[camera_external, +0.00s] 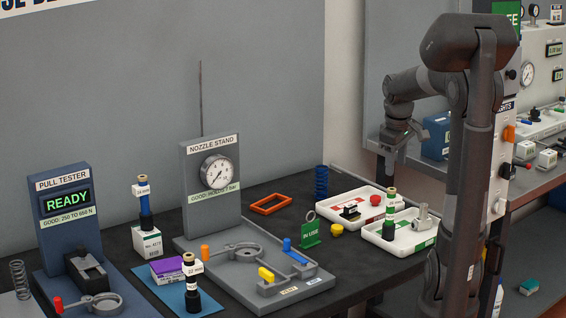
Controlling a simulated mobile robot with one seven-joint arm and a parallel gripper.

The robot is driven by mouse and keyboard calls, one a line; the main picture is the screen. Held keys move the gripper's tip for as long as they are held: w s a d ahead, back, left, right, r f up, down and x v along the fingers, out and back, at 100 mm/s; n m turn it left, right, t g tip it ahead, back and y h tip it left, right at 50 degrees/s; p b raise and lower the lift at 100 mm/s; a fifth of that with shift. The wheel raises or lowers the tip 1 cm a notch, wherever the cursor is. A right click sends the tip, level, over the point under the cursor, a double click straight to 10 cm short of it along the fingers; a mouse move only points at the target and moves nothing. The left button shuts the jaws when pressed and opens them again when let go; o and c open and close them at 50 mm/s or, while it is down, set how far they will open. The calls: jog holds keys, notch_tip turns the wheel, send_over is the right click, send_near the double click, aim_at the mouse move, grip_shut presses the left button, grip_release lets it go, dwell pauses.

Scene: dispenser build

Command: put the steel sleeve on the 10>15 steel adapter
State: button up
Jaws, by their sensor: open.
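I cannot tell for sure which piece is the steel sleeve or the 10>15 steel adapter; no such label is readable. A grey metal fitting (424,219) stands at the right end of the front white tray (404,247). Beside it stands a dark cylinder with a green band and a brass-coloured top (390,212). A grey metal ring (310,216) stands by the green "IN USE" sign (311,235). My gripper (385,173) hangs open above the back of the trays, apart from everything on the table. Its fingertips are small and dark here.
The nozzle stand (212,235) and pull tester (66,220) fill the left. The back white tray (335,209) holds red and black parts. My arm hides part of the right side.

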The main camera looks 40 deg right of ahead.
jog(key=s+a+r+m+t+y, duration=0.1)
jog(key=s+a+t, duration=0.3)
jog(key=s+a, duration=0.8)
jog(key=shift+a+r+m+y, duration=0.25)
jog(key=shift+a+m, duration=0.65)
jog(key=shift+a, duration=1.15)
